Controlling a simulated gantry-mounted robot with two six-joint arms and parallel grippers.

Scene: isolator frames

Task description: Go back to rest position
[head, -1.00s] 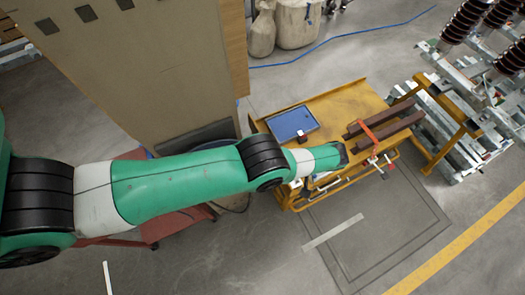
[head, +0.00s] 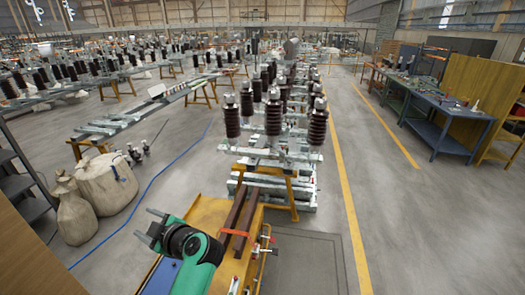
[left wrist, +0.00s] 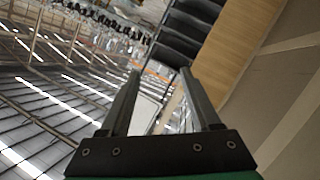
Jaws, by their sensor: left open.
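My left gripper (head: 151,228) is in the lower left of the head view, at the end of my green arm. It is raised in front of the yellow cart and its jaws are apart. In the left wrist view its two fingers (left wrist: 160,90) stand apart with nothing between them. My right gripper is in neither view.
The yellow cart (head: 208,212) carries dark brown bars (head: 238,218) and a blue tray (head: 160,278), partly hidden by my arm. Isolator frames (head: 270,150) stand behind it. White sacks (head: 105,183) stand at left, a blue workbench (head: 440,115) at right. Floor is clear between bench and frames.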

